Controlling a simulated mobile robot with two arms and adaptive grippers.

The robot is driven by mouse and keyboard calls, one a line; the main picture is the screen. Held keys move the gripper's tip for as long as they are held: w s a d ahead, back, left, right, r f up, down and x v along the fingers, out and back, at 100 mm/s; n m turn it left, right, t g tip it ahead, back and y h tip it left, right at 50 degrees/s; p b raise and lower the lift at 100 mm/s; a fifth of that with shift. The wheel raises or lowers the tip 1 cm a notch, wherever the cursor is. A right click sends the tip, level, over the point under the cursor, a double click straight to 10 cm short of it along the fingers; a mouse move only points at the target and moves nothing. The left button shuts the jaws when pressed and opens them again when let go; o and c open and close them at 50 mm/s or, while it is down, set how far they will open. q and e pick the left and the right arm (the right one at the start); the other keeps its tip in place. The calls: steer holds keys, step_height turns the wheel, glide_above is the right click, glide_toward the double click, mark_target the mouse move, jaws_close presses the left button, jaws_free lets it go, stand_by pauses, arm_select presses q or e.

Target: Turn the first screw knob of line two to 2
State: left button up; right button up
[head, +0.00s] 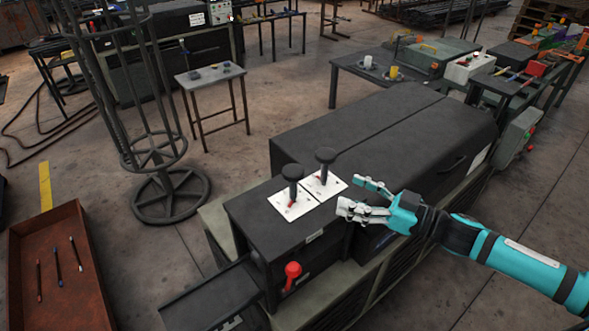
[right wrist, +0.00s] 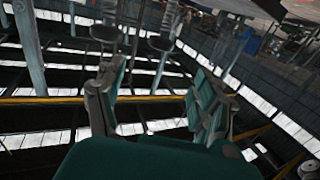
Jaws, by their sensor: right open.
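Two dark upright knobs stand on white dial plates on a black machine: a nearer left one (head: 291,180) and a right one (head: 325,164). Red marks show at their bases; the dial numbers are too small to read. I cannot tell which knob the task names. My right gripper (head: 354,195) is to the right of the right knob, apart from both, with its teal and grey fingers spread and empty. In the right wrist view its fingers (right wrist: 160,85) are also apart with nothing between them. My left gripper is not in view.
A red handle (head: 292,272) is on the machine's front side. A long black cover (head: 385,130) lies behind my right gripper. A farther table carries a yellow piece (head: 394,72) and a white piece (head: 367,62). A rusty tray (head: 60,290) and wire frame (head: 150,140) stand left.

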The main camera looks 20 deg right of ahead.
steer(key=p, duration=0.1)
glide_toward(302, 174)
steer(key=x, duration=0.3)
steer(key=p+x, duration=0.2)
steer(key=x, duration=0.6)
steer(key=shift+d, duration=0.1)
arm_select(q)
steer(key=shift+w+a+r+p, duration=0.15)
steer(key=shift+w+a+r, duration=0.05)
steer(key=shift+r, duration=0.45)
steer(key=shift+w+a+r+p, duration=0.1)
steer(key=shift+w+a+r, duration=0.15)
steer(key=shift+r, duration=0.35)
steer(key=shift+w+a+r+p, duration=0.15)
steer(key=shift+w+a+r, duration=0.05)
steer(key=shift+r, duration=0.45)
arm_select(e)
steer(key=shift+x, duration=0.75)
steer(key=shift+f, duration=0.15)
steer(key=c, duration=1.1)
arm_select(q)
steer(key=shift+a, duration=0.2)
arm_select(e)
steer(key=shift+c, duration=0.3)
